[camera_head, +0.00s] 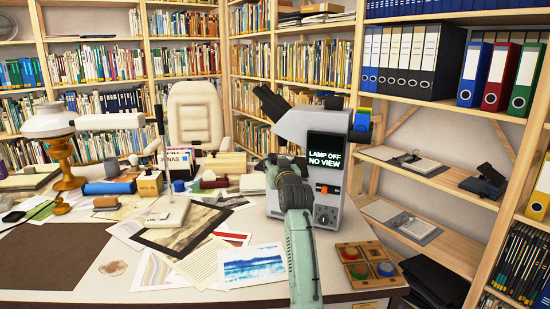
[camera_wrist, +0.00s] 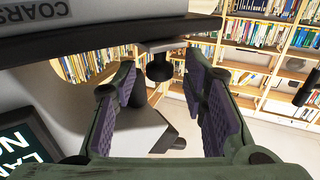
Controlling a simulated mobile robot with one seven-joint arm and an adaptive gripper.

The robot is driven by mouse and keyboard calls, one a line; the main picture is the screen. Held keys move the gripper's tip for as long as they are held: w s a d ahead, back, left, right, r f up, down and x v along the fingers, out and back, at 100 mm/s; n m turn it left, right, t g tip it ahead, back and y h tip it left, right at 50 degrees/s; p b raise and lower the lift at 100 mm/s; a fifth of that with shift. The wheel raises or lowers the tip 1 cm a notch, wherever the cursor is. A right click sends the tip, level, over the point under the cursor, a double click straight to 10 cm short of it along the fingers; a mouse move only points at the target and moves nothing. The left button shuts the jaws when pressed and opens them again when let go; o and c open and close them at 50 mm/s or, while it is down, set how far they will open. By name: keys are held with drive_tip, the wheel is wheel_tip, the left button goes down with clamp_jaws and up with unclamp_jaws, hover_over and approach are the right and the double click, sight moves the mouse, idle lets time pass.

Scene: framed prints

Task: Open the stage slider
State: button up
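A grey microscope (camera_head: 308,128) stands on the desk, its screen (camera_head: 326,150) reading "LAMP OFF NO VIEW". My green-grey arm reaches up in front of it, and my gripper (camera_head: 275,172) is at its left side, at stage height. In the wrist view my gripper (camera_wrist: 163,80) is open, its purple pads apart. A small dark round knob (camera_wrist: 158,68) hangs on a short stem under a dark plate (camera_wrist: 110,38), which looks like the stage. The knob shows between the fingertips; I cannot tell whether either pad touches it. My arm hides much of the stage in the head view.
A wooden button board (camera_head: 363,265) lies right of the microscope. Prints, including a blue seascape (camera_head: 252,265), lie in front and to the left. A grey block marked "COARS" (camera_wrist: 60,14) is close above my fingers. A chair (camera_head: 195,112) and bookshelves stand behind.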

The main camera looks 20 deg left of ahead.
drive_tip(key=shift+x, duration=0.95)
drive_tip(key=shift+c, duration=0.5)
clamp_jaws()
